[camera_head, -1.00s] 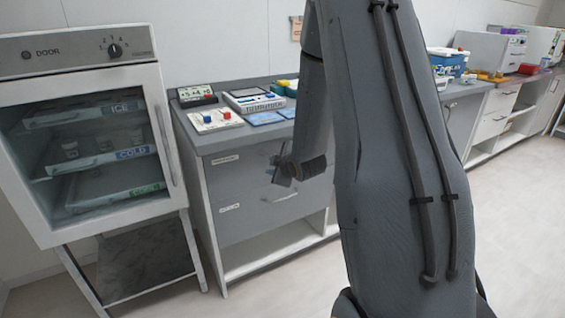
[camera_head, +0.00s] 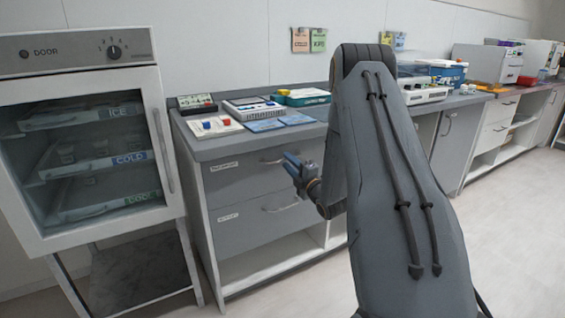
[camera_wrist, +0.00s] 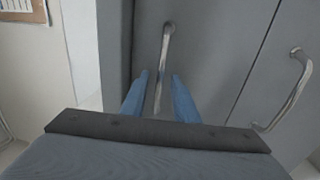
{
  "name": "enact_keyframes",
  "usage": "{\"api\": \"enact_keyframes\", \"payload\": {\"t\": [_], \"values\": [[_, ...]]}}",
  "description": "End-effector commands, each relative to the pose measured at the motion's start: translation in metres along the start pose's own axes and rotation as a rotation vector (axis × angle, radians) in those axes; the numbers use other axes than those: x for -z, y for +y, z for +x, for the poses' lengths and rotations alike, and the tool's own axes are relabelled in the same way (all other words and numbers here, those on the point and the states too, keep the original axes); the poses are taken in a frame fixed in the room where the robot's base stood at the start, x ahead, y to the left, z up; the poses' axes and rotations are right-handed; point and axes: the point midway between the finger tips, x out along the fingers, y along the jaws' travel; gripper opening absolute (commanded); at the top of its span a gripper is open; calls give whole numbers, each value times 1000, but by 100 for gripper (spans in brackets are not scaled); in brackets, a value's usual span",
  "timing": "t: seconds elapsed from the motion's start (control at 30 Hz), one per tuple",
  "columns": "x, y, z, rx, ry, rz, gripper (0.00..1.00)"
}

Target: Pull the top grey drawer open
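The top grey drawer (camera_head: 235,180) is in the left counter cabinet, and its front looks flush with the cabinet. Its metal handle (camera_wrist: 168,35) shows upright in the wrist view, reaching down between my fingers. My gripper (camera_wrist: 160,85) is open, with one blue finger on each side of the handle and visible gaps. In the head view my gripper (camera_head: 293,165) is in front of the top drawer, by the right end of its handle, and partly hides it. I cannot tell whether the fingers touch the handle.
The lower grey drawer (camera_head: 240,228) is shut; its handle (camera_wrist: 297,85) is at the right in the wrist view. A glass-door cabinet (camera_head: 85,150) stands on the left. Devices and blue mats (camera_head: 268,125) lie on the counter. Floor (camera_head: 510,230) is clear on the right.

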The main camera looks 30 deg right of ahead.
Motion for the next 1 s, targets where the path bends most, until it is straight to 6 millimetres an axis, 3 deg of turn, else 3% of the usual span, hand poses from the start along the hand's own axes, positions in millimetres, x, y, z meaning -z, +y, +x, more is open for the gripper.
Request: {"api": "enact_keyframes", "payload": {"t": [0.2, 0.5, 0.7, 1.0], "values": [[-3, 0, 20, 0, -4, -1, 27], [-3, 0, 23, 1, -4, 0, 27], [-3, 0, 23, 1, -4, 0, 0], [-3, 0, 23, 1, -4, 1, 0]]}}
